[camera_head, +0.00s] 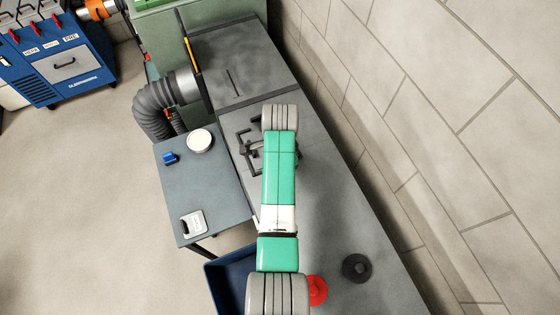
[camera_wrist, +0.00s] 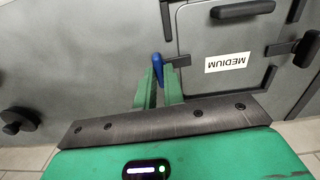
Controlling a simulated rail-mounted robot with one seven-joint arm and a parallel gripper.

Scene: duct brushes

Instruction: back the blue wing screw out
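The blue wing screw (camera_wrist: 157,67) shows in the wrist view as a narrow blue piece beside the left edge of a grey hatch cover (camera_wrist: 215,85) with an upside-down "MEDIUM" label. My gripper (camera_wrist: 159,72) has its two green fingers on either side of the blue piece, near their tips. Whether they press on it cannot be told. In the head view my green arm covers the gripper and this screw. Part of the hatch area with dark bars (camera_head: 246,150) shows left of my arm. A separate small blue piece (camera_head: 168,158) lies on the side table.
The side table (camera_head: 205,185) also holds a round white item (camera_head: 200,141) and a pale tag (camera_head: 193,223). A blue bin (camera_head: 218,282) stands below it. A red knob (camera_head: 317,290) and a dark knob (camera_head: 356,267) sit on the duct. A stone wall (camera_head: 440,120) runs along the right.

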